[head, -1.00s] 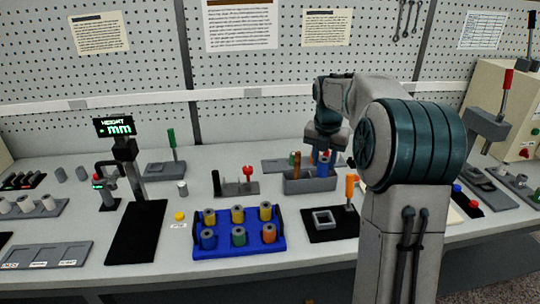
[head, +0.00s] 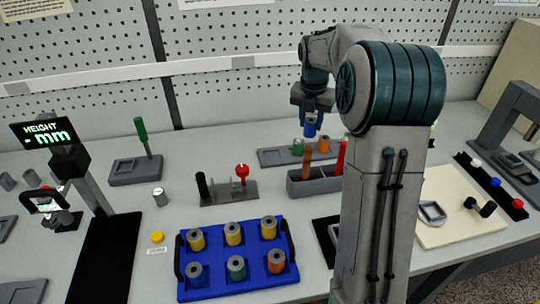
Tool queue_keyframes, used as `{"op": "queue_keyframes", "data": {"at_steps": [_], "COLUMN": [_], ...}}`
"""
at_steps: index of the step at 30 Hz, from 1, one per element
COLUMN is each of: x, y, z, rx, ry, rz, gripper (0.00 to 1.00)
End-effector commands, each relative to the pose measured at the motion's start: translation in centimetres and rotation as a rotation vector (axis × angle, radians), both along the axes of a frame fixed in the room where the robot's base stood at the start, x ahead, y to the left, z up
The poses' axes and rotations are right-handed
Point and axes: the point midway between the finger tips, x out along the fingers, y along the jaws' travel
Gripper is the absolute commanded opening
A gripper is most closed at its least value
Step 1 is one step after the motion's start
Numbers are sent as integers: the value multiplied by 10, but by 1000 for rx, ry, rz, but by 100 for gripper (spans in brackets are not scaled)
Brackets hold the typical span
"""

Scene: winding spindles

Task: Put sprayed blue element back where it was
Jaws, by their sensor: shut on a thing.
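My gripper (head: 311,115) points down and is shut on a blue element (head: 310,129), a small cylinder with a grey top. It holds the element in front of the back wall, over or near a flat grey tray (head: 270,158). A green element (head: 298,147) and an orange element (head: 324,146) stand on that tray. I cannot tell whether the held element touches the tray.
A grey box (head: 315,187) with brown and red upright handles stands just in front of the grey tray. A stand with a red knob (head: 241,171) is to its left. A height gauge (head: 45,134) stands at far left. My arm hides part of the table's right side.

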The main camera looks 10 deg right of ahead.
Motion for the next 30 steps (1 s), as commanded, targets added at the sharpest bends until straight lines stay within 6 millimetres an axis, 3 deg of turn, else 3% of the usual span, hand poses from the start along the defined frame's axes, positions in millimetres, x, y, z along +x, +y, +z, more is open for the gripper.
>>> {"op": "queue_keyframes", "data": {"at_steps": [7,15,21,26,30], "x": [8,40,59,63,62], "y": [14,67,94,100,100], "z": [-22,-57,-77,-86,-105], "rx": [1,-1,0,0,-1], "ry": [2,3,1,2,4], "rz": [5,9,4,2,3], "gripper": [10,10,10,10,10]}}
